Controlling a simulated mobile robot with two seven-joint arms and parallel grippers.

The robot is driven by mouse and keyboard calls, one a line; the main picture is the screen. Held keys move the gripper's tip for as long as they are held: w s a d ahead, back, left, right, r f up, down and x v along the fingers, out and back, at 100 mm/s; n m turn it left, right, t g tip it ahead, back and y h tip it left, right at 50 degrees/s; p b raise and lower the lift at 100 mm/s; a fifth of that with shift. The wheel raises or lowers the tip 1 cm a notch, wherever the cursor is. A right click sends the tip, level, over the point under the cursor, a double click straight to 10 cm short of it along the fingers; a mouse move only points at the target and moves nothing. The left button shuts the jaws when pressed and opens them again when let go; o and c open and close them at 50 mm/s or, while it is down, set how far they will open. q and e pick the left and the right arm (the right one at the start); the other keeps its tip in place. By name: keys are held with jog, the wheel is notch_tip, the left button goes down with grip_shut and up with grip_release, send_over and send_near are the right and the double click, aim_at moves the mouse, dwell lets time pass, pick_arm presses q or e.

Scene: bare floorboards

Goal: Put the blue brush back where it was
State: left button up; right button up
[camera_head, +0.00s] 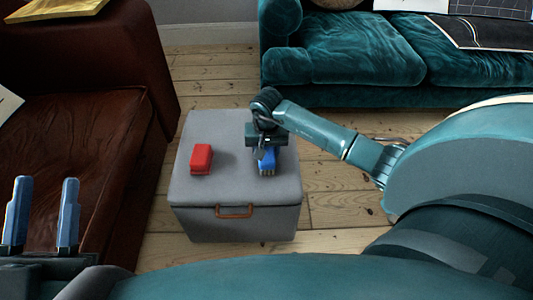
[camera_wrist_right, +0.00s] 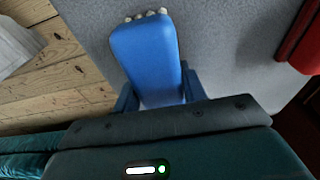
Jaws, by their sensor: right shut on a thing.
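The blue brush (camera_head: 267,161) is at the right part of the grey box's top in the head view. My right gripper (camera_head: 264,154) is over it and shut on it. In the right wrist view the blue brush (camera_wrist_right: 148,55) sits between the two fingers, with pale bristle tips at its far end. I cannot tell whether the brush touches the box top. My left gripper (camera_head: 41,215) is open and empty at the lower left of the head view, in front of the brown leather seat.
A grey box (camera_head: 240,190) with a brown handle stands on the floorboards. A red brush-like block (camera_head: 202,159) lies on its left part, apart from my right gripper. A brown leather seat (camera_head: 75,140) is at the left. A teal sofa (camera_head: 350,55) is behind.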

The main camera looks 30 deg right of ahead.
jog(key=shift+f, duration=0.2)
jog(key=o, duration=0.5)
jog(key=shift+c, duration=0.2)
jog(key=o, duration=0.4)
pick_arm(q)
jog(key=shift+r, duration=0.25)
jog(key=shift+r, duration=0.1)
